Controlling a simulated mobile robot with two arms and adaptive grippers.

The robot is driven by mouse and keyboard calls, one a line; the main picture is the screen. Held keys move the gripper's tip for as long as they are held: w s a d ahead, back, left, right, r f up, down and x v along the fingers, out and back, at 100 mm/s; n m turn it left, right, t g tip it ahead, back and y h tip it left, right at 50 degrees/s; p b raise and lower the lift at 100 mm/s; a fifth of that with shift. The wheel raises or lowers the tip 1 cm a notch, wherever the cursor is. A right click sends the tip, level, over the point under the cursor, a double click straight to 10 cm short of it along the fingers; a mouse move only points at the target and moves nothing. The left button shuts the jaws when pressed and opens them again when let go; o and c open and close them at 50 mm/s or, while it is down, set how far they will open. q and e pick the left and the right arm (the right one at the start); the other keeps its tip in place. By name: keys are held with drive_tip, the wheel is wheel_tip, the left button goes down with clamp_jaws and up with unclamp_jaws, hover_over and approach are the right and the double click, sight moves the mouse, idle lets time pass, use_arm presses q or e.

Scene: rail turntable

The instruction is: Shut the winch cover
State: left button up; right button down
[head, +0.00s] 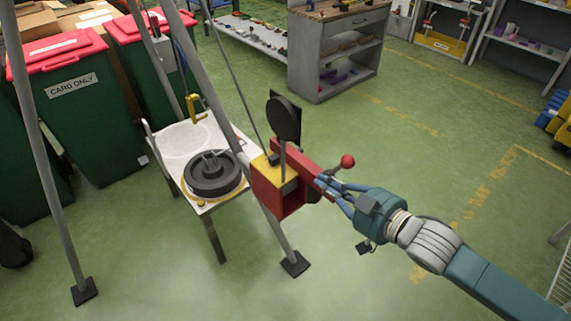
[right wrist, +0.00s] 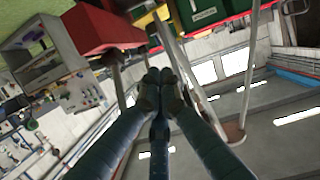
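The winch (head: 272,192) is a red box with a yellow top, mounted on a tripod leg. A red panel (head: 300,165), which looks like its cover, sticks out from the box towards the right, so the cover appears open. A crank with a red knob (head: 347,161) shows behind it. My right gripper (head: 325,186) is at the panel's outer end; whether it touches is unclear. In the right wrist view its fingers (right wrist: 160,78) are together with nothing visible between them, and a red part (right wrist: 98,28) is at upper left. My left gripper is out of view.
A black disc (head: 284,118) stands above the winch. A small table (head: 215,196) with a dark round turntable (head: 214,174) is left of it. Green bins (head: 90,125) stand at far left, a grey shelf unit (head: 335,60) behind. Floor at right is clear.

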drive_tip(key=p, duration=0.3)
hover_over(276, 169)
wheel_tip(276, 169, down, 4)
drive_tip(key=shift+f, duration=0.25)
drive_tip(key=shift+w, duration=0.1)
